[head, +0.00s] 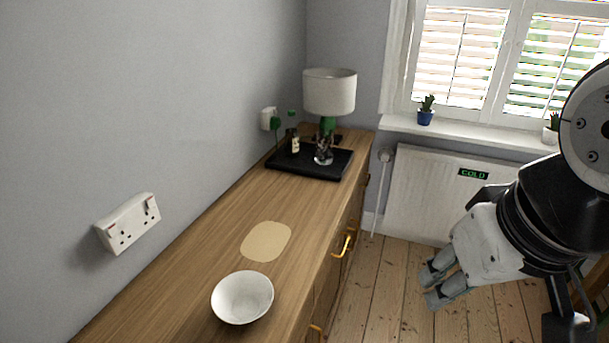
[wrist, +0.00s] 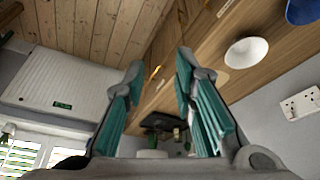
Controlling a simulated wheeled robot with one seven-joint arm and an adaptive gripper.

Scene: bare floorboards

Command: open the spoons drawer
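A long wooden sideboard (head: 215,235) runs along the left wall, and its front faces right, seen at a steep angle. A brass handle (head: 342,246) sticks out from the upper front, and another brass handle (head: 317,330) shows at the bottom edge of the head view. The drawer fronts look flush. No label is readable, so I cannot tell which drawer holds spoons. My gripper (head: 430,286) hangs over the floor to the right of the sideboard, apart from the handles. In the wrist view, its two teal-padded fingers (wrist: 160,62) are spread with nothing between them.
On the sideboard top are a white bowl (head: 242,313), a beige mat (head: 267,241) and a black tray (head: 310,171) with bottles. A lamp (head: 329,92) stands behind. A radiator (head: 430,190) is under the window. The floorboards (head: 385,290) between sideboard and gripper are clear.

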